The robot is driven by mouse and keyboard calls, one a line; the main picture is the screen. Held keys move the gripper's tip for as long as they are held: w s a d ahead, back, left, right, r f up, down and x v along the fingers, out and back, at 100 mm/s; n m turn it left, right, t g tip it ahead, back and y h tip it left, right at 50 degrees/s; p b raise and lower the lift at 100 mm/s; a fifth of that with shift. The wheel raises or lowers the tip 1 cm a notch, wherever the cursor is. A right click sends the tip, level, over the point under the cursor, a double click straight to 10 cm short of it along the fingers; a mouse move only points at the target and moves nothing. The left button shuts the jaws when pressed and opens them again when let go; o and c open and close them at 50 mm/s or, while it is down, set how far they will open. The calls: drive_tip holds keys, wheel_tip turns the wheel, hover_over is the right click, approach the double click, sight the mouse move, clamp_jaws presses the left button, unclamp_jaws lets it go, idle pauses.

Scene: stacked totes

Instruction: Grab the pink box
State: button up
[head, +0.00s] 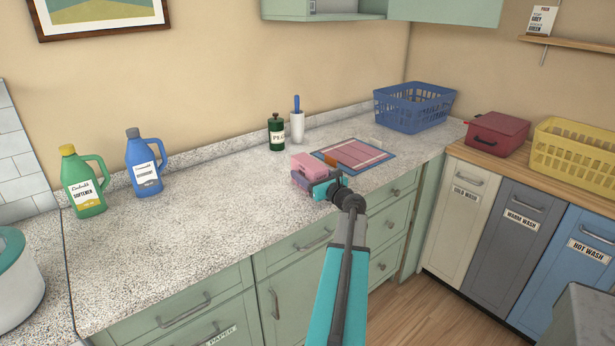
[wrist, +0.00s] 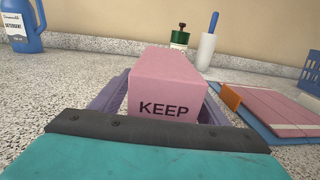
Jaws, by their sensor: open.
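The pink box (head: 316,165) is on the counter near its front edge. In the wrist view the box (wrist: 168,88) is straight ahead, with the word KEEP on its near face. Contact with the box cannot be made out.
A blue-edged mat with pink panels and an orange piece (head: 358,155) lies right of the box. Behind stand a green bottle (head: 277,133) and a white holder with blue handle (head: 297,125). A blue basket (head: 415,106) is farther right.

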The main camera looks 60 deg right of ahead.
drive_tip(key=shift+c, duration=0.2)
drive_tip(key=c, duration=1.3)
drive_tip(key=shift+r, duration=0.1)
drive_tip(key=shift+r, duration=1.1)
drive_tip(key=r+v, duration=0.1)
drive_tip(key=v, duration=0.4)
drive_tip(key=d+b+v, duration=0.1)
drive_tip(key=v, duration=0.4)
drive_tip(key=r+b+v, duration=0.1)
drive_tip(key=v, duration=0.5)
drive_tip(key=shift+s+d+r, duration=0.35)
drive_tip(key=shift+s+d, duration=0.05)
